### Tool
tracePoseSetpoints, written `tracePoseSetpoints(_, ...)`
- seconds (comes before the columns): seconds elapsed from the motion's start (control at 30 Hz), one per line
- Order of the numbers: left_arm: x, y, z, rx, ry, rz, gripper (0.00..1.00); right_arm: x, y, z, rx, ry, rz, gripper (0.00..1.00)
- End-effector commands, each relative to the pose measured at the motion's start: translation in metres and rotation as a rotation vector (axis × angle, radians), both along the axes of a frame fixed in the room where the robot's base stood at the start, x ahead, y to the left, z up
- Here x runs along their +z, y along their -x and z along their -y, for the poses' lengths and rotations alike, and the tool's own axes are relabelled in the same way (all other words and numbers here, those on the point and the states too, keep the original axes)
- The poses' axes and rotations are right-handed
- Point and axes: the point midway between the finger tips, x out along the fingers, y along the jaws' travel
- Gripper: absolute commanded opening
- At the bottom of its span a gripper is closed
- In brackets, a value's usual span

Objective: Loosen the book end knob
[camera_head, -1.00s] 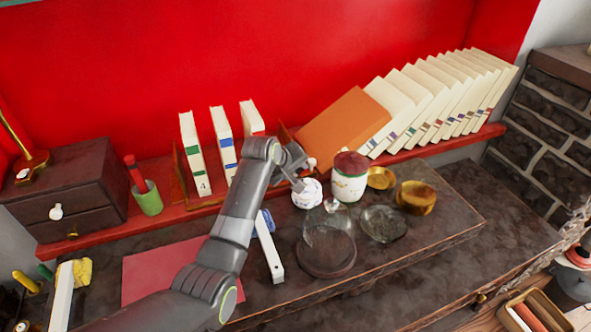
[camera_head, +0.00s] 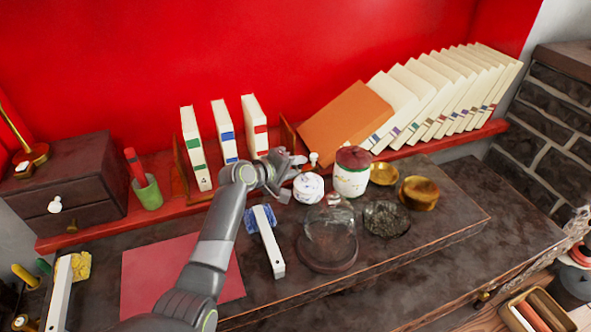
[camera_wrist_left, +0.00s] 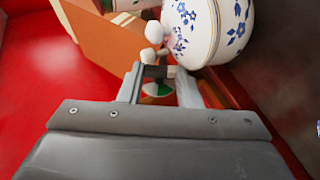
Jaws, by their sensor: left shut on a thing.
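The wooden book end (camera_head: 287,134) stands on the red shelf between the upright books and the leaning orange book. A small white knob (camera_head: 313,158) shows just right of my left gripper (camera_head: 299,160). In the left wrist view my left gripper (camera_wrist_left: 158,72) is shut on a small part at the book end knob. White rounded knob pieces (camera_wrist_left: 154,34) show just beyond the fingertips, and a white and green bit shows between the fingers. The fingers hide much of the held part. My right gripper is in neither view.
A blue-and-white pot (camera_head: 308,188) stands close to the gripper, with a red-lidded jar (camera_head: 352,175) to its right. A glass dome (camera_head: 329,238) and brass dishes (camera_head: 418,192) stand nearby.

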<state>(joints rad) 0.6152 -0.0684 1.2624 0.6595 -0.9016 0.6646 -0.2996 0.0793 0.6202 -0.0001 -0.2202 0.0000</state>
Motion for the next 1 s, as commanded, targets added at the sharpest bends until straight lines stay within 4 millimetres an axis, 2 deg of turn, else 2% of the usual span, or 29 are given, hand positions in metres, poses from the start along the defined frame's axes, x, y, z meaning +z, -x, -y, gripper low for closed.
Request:
tracePoseSetpoints(0.33, -0.001, 0.0001, -0.001, 0.001, 0.01, 0.003, 0.08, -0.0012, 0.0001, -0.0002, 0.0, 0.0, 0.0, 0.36)
tracePoseSetpoints(0.37, -0.001, 0.0001, -0.001, 0.001, 0.01, 0.003, 0.32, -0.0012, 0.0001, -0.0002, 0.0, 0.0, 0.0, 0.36)
tracePoseSetpoints(0.53, -0.0009, 0.0001, -0.0009, 0.001, 0.009, 0.004, 0.53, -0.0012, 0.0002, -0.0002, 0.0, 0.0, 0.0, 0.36)
tracePoseSetpoints(0.83, -0.0001, 0.0007, -0.0013, 0.001, 0.009, 0.004, 0.53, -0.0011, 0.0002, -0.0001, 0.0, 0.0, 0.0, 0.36)
tracePoseSetpoints(1.0, 0.0041, 0.0076, -0.0086, 0.002, 0.01, 0.005, 0.53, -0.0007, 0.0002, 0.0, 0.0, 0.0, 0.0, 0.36)
